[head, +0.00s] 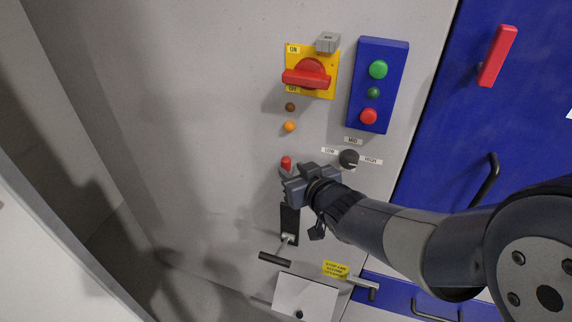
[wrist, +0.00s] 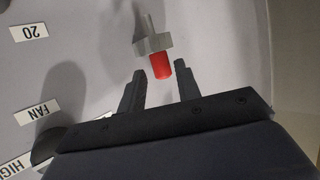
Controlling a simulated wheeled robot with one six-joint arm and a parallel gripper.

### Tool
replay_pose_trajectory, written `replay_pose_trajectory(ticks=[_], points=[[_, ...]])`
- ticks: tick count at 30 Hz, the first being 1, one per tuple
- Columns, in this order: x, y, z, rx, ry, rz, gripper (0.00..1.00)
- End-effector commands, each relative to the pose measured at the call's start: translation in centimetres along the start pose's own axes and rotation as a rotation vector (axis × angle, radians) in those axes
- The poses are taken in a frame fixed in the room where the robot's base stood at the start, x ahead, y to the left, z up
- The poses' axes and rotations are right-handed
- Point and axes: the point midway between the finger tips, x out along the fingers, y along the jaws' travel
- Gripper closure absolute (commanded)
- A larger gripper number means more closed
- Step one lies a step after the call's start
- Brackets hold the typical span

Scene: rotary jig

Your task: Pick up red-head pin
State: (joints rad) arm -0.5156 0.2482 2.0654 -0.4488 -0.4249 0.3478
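The red-head pin (head: 286,162) shows on the grey panel in the head view, just above my gripper (head: 290,186). In the wrist view the pin's red head (wrist: 161,66) points toward my gripper (wrist: 161,84). A grey collar (wrist: 153,43) and a thin grey shaft (wrist: 147,22) show beyond the red head. My gripper is open, with one finger on each side of the line of the pin. The red head is just ahead of the fingertips, slightly left of the right one. Whether the fingers touch it, I cannot tell.
A dark knob (head: 348,159) sits right of my gripper. Above are a red rotary switch (head: 308,75) on a yellow plate and a blue button box (head: 379,88). A black-handled lever (head: 276,258) juts out below. The panel's left side is clear.

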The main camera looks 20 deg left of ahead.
Motion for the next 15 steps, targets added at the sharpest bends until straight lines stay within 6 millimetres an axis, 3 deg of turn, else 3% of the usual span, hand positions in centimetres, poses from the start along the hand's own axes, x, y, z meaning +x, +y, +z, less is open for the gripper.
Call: replay_pose_trajectory(ticks=[6,15], points=[[2.2,0.0,-0.1,-0.001,-0.001,0.0,0.68],[2.5,0.0,-0.1,-0.001,0.0,0.0,0.68]])
